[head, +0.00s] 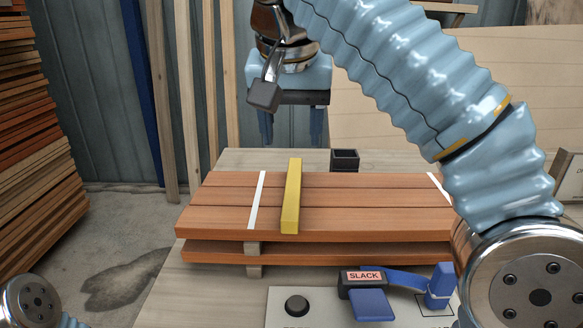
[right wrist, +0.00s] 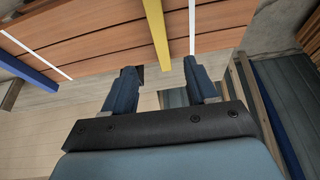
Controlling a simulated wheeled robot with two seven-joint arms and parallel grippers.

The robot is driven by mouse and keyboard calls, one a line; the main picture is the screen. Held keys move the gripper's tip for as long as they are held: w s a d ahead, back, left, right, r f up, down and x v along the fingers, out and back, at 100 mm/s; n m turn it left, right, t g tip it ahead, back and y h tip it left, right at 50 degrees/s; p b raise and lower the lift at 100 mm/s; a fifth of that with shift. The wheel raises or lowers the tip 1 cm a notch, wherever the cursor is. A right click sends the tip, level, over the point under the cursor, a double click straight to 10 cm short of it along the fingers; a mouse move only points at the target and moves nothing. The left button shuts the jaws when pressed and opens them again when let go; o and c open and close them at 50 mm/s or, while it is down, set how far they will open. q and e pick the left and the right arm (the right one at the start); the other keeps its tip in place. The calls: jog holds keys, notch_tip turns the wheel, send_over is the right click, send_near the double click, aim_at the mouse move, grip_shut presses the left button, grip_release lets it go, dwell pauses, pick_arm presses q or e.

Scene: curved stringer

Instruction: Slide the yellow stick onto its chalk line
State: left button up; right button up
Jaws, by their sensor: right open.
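The yellow stick (head: 291,197) lies across the reddish-brown boards (head: 360,205), roughly front to back. A white chalk line (head: 257,200) runs on the boards just left of the stick, with bare wood between them. A second white line (head: 438,187) is far to the right, partly behind my arm. My right gripper (head: 291,128) is open and empty, pointing down, above and beyond the boards' far edge. In the right wrist view, the stick (right wrist: 161,36) and the nearer line (right wrist: 192,27) show past my spread fingers (right wrist: 160,86). My left gripper is out of view.
A small black open box (head: 345,160) stands behind the boards. In front is a panel with a black knob (head: 296,305) and a blue lever device marked SLACK (head: 363,278). Stacked planks (head: 35,140) stand at the left. My right arm covers the right side.

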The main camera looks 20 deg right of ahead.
aim_at(293, 184)
jog(key=b+x, duration=0.2)
jog(key=x, duration=0.9)
jog(key=shift+f, duration=0.35)
jog(key=c, duration=1.1)
jog(key=shift+w+a+r+p, duration=0.1)
jog(key=shift+w+a+p, duration=0.2)
jog(key=shift+a, duration=0.35)
jog(key=shift+w+a+f+p, duration=0.1)
jog(key=shift+a+p, duration=0.25)
jog(key=shift+a, duration=0.35)
jog(key=shift+w+a+r+p, duration=0.1)
jog(key=shift+w+a+p, duration=0.2)
jog(key=shift+a, duration=0.35)
grip_shut()
jog(key=shift+w+a, duration=0.25)
jog(key=shift+a, duration=0.7)
jog(key=o, duration=1.1)
grip_release()
